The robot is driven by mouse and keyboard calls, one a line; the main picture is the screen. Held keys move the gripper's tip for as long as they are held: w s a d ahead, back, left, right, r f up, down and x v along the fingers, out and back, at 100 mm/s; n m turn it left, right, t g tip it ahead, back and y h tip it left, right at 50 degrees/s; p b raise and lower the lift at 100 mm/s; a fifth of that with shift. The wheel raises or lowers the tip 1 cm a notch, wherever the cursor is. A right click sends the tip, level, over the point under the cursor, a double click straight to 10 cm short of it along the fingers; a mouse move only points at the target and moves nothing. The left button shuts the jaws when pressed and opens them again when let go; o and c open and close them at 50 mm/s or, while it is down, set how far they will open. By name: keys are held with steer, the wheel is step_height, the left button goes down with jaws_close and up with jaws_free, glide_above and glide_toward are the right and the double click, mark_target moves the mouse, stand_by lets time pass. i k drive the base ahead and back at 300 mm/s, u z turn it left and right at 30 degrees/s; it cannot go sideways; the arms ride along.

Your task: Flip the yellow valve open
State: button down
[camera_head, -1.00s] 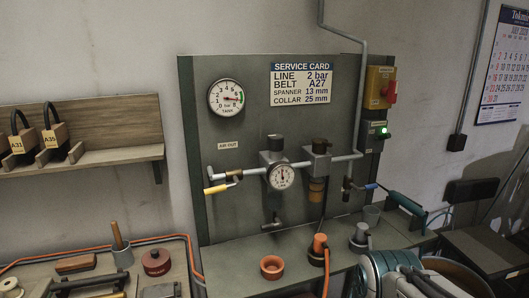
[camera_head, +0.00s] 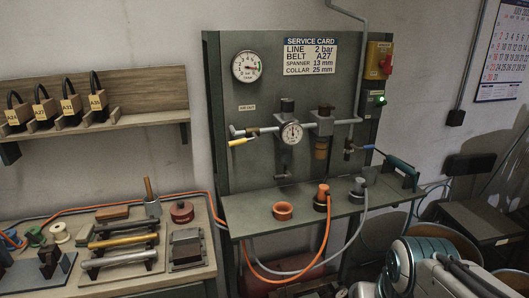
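The yellow valve lever (camera_head: 240,142) sits at the left end of the grey pipe on the dark green panel, just below the AIR OUT label. It lies close to sideways, with its tip to the left and slightly low. Whether the valve is open or closed I cannot tell. A blue lever (camera_head: 368,147) shows at the right end of the pipe. Part of my own arm (camera_head: 430,265) shows at the lower right. My gripper is not in view, and nothing is seen touching the yellow lever.
A round gauge (camera_head: 291,132) sits on the pipe right of the yellow lever. A shelf below the panel (camera_head: 258,229) holds an orange ring (camera_head: 283,210) and hose fittings. The space before the lever looks clear.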

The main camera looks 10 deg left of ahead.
mark_target(240, 141)
steer(key=z, duration=0.55)
steer(key=i, duration=0.7)
steer(key=u, duration=1.45)
